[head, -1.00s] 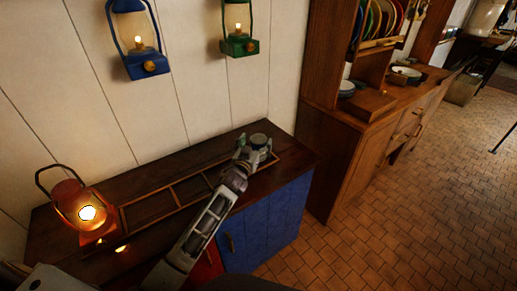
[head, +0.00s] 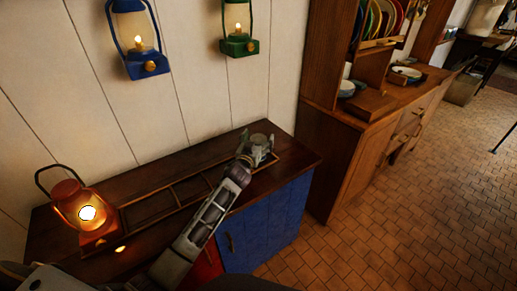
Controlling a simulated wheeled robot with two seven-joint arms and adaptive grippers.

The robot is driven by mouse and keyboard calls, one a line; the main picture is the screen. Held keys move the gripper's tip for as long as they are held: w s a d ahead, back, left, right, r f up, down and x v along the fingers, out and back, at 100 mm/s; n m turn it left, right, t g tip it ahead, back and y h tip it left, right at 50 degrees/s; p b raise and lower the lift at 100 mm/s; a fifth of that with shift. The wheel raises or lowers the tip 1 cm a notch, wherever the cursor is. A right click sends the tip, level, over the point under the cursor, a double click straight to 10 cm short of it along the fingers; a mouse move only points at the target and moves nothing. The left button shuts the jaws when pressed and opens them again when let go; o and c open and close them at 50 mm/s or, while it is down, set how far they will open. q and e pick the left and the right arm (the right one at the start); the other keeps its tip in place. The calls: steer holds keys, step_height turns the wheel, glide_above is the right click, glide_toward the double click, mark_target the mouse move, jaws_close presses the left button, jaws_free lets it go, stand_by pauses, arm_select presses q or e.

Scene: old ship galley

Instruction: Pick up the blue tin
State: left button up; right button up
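A small round tin (head: 259,140), greyish blue in this dim light, stands at the right end of the dark wooden counter top, at the end of a low wooden rack. My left arm reaches across the counter from the bottom. My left gripper (head: 258,148) is at the tin with its fingers spread, one on each side. The gripper hides the tin's near lower part, and I cannot see whether the fingers touch it. My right gripper is not in view.
A lit red lantern (head: 82,212) stands at the counter's left end. The divided wooden rack (head: 150,207) runs along the counter (head: 292,153). Blue (head: 136,38) and green (head: 238,30) lanterns hang on the wall. A wooden dresser (head: 345,150) with dishes stands right; the tiled floor is clear.

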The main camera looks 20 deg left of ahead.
arm_select(q)
steer(key=shift+r, duration=0.1)
steer(key=c, duration=1.3)
steer(key=shift+r, duration=0.5)
step_height(320, 180, up, 8)
steer(key=shift+f+p, duration=0.15)
steer(key=shift+p, duration=0.55)
steer(key=shift+r, duration=0.65)
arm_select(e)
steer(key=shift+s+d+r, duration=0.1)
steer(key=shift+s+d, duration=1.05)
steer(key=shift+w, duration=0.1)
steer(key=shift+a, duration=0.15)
